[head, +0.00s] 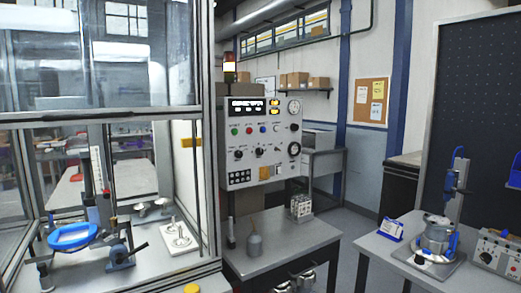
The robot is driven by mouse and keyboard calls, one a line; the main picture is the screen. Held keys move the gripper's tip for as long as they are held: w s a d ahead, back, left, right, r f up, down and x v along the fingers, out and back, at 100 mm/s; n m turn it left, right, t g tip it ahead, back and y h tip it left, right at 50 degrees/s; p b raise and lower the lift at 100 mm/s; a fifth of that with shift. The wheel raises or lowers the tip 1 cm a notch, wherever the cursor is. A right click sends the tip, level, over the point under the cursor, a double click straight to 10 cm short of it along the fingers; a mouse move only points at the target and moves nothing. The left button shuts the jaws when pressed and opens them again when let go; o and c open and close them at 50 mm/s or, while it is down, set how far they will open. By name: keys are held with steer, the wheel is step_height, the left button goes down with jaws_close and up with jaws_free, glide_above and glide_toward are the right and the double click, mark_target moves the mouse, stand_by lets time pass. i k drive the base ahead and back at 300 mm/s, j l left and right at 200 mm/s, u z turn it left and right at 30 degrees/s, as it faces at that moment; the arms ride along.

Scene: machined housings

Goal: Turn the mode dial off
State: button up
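A grey control panel (261,137) hangs at the middle of the head view, beside the glazed enclosure. Its lower half carries black knobs, among them a left knob (238,154) and a middle knob (259,151). A control box (497,255) at the right edge also has a black knob (486,257). The labels are too small to read, so I cannot tell which is the mode dial or where any knob points. My gripper is not in view.
The enclosure (205,130) with metal posts closes off the left. A bench at right holds a blue-and-grey fixture (437,240). Floor shows between the tables.

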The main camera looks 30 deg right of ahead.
mark_target(238, 154)
steer(key=i+l+u, duration=0.25)
steer(key=i+l, duration=0.55)
